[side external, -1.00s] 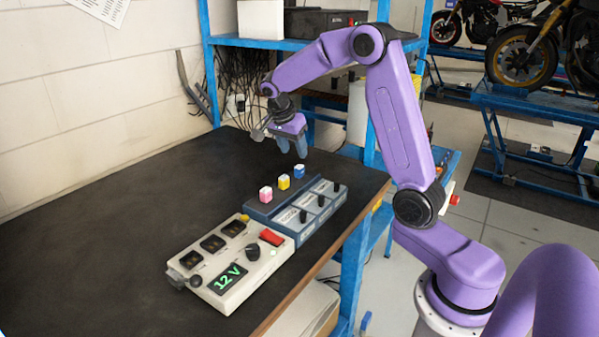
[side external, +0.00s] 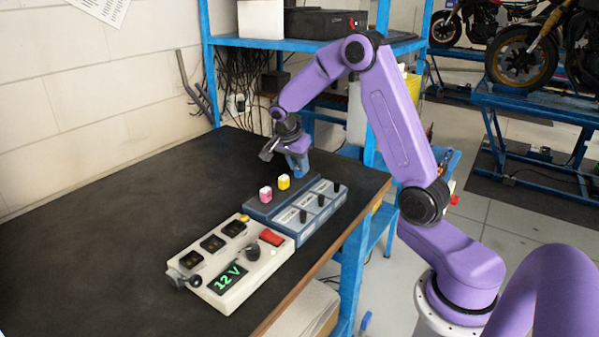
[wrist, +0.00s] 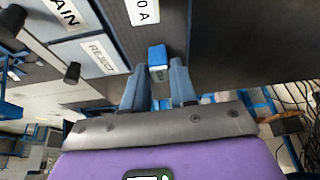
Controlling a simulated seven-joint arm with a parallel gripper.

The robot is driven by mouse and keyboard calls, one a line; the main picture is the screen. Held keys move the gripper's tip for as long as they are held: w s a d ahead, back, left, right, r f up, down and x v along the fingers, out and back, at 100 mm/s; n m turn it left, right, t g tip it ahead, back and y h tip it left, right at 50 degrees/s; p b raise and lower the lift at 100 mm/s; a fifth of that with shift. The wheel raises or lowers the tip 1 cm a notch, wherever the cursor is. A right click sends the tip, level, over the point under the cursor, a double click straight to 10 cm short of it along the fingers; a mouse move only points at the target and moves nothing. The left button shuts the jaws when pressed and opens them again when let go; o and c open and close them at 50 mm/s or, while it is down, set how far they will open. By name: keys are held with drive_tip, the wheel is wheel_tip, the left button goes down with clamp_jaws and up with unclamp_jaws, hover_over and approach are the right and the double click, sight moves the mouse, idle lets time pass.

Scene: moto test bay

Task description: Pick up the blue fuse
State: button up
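The blue fuse (wrist: 157,54) shows in the wrist view, upright in the fuse block (wrist: 175,18), between the tips of my gripper's two blue-grey fingers. My gripper (wrist: 158,68) is open, with a gap visible on each side of the fuse. In the side view my gripper (side external: 301,171) is low over the far end of the blue-grey fuse block (side external: 262,210), and its fingers hide the blue fuse. A yellow fuse (side external: 284,182) and a pink fuse (side external: 265,194) stand in the same row, nearer the camera.
A switch panel (side external: 318,205) with black knobs adjoins the block. A cream 12 V tester (side external: 215,278) with a red switch (side external: 271,237) stands in front. The dark bench top (side external: 120,235) is clear to the left. Blue shelving (side external: 290,42) stands behind.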

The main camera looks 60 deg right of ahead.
clamp_jaws()
drive_tip(key=shift+r, duration=0.1)
